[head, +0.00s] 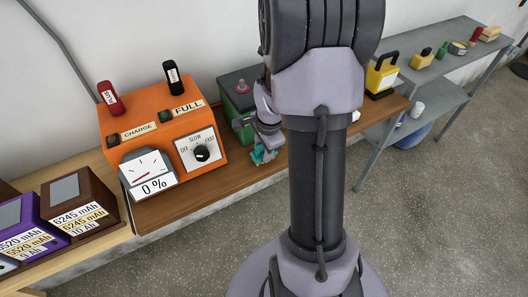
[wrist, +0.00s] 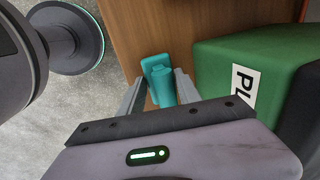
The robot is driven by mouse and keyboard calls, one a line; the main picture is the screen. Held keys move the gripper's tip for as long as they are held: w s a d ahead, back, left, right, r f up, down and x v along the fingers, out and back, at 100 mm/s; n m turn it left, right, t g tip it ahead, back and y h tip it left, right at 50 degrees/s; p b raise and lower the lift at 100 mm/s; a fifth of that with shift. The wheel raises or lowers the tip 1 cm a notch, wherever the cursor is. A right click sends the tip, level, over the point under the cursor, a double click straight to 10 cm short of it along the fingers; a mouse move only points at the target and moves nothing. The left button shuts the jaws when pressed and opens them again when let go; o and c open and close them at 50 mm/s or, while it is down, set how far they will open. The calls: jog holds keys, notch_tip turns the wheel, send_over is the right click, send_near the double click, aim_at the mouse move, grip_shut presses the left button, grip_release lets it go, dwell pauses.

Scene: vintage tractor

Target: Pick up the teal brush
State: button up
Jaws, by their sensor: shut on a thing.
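The teal brush (wrist: 158,76) is between the two fingers of my gripper (wrist: 160,90) in the wrist view, over the brown wooden bench. My gripper is shut on it, with one finger at each side. In the head view the teal brush (head: 263,156) shows small at the bench's front edge, below my gripper (head: 266,146). My arm hides part of this area. I cannot tell whether the brush touches the bench top.
A green box (head: 236,92) stands close behind my gripper; it fills the right of the wrist view (wrist: 250,65). An orange charger (head: 150,112) is to the left on the brown bench (head: 190,200). A yellow-black device (head: 381,78) and grey shelf (head: 420,77) are right. Speckled floor lies in front.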

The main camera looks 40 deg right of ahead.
grip_shut()
notch_tip(320, 180, up, 4)
jog(key=shift+p, duration=1.2)
jog(key=s+a+r+b, duration=0.1)
jog(key=s+a+b, duration=0.1)
jog(key=s, duration=1.3)
jog(key=shift+s, duration=0.4)
jog(key=shift+a, duration=0.1)
jog(key=o, duration=0.6)
grip_release()
grip_shut()
